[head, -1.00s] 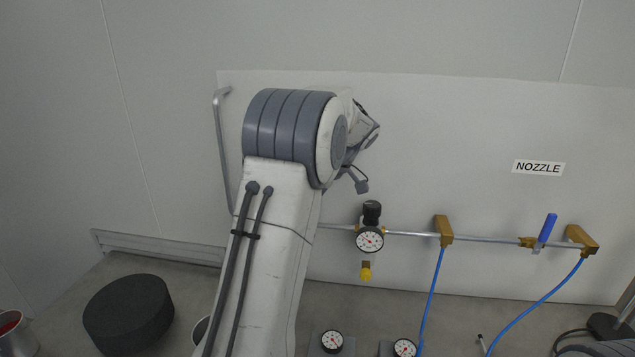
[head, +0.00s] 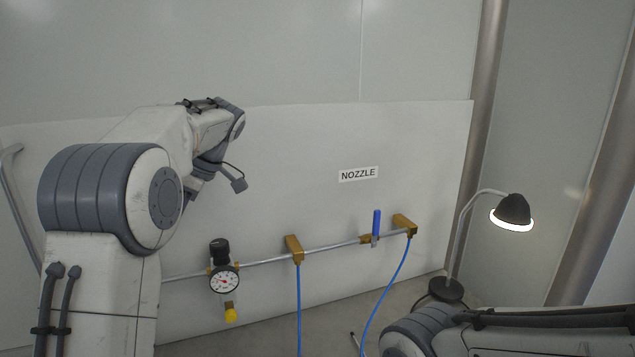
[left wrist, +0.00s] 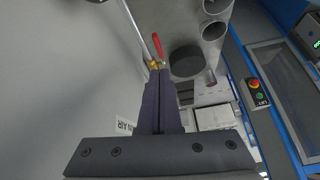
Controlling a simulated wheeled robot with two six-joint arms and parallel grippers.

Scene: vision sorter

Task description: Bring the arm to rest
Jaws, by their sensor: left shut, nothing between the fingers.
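My left arm (head: 155,135) rises at the left of the head view and bends toward the white wall panel.
A pressure gauge (head: 225,281), a blue-handled valve (head: 376,224) and blue hoses (head: 299,310) line the wall pipe. A lit lamp (head: 513,210) stands at the right. The left wrist view shows a dark round block (left wrist: 186,62), metal cups (left wrist: 214,30) and a red button (left wrist: 254,84).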

